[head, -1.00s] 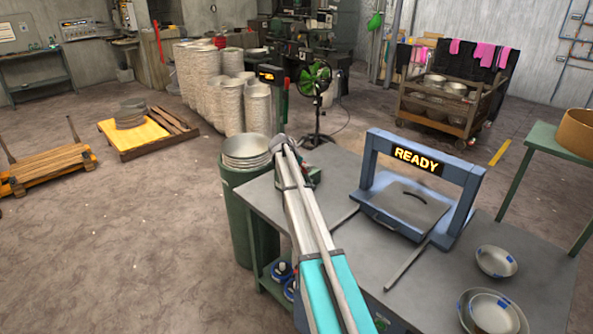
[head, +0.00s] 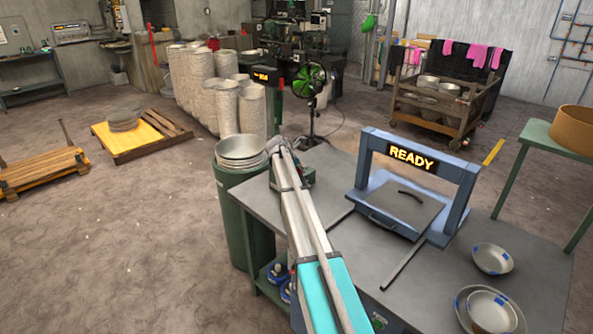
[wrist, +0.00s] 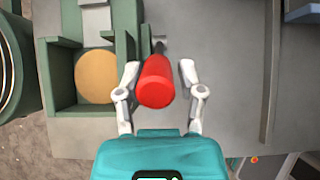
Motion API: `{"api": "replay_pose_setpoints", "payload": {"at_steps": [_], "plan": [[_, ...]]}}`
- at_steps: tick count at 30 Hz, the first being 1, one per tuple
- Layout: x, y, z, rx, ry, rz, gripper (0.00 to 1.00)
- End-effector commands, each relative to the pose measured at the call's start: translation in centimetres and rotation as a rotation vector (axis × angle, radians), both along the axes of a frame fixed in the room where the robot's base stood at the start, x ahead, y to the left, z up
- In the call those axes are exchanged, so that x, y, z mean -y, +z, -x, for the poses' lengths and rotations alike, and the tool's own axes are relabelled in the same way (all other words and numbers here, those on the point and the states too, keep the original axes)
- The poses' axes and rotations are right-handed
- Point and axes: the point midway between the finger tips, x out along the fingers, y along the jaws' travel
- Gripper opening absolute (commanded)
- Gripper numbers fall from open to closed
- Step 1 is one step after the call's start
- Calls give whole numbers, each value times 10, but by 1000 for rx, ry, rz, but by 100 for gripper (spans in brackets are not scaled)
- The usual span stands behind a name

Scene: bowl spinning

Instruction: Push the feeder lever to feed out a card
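In the wrist view, a red lever knob (wrist: 156,82) on a dark stem stands between the two fingers of my gripper (wrist: 158,72). The gripper is open, with a narrow gap on each side of the knob. Left of it is the green feeder (wrist: 60,86), with a round tan card (wrist: 96,77) lying in its tray. In the head view, my arm reaches over the table and hides the knob and most of the feeder (head: 307,173). My gripper is hardly visible there, behind the arm's far end.
The grey table (head: 330,165) also holds a blue frame reading READY (head: 457,215), a flat bar (head: 402,265) and metal bowls (head: 492,258). A green bin (head: 234,185) topped with bowls stands against the table's left side. Open floor lies farther left.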

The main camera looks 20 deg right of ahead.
Motion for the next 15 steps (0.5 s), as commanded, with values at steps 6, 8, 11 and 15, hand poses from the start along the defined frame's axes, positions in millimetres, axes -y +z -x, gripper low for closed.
{"api": "replay_pose_setpoints", "payload": {"at_steps": [6,8,11,15], "plan": [[1,0,2,-3,-3,0,9],[1,0,2,-4,-3,0,9],[1,0,3,-4,-5,-1,9],[2,0,3,-6,-6,0,9]]}}
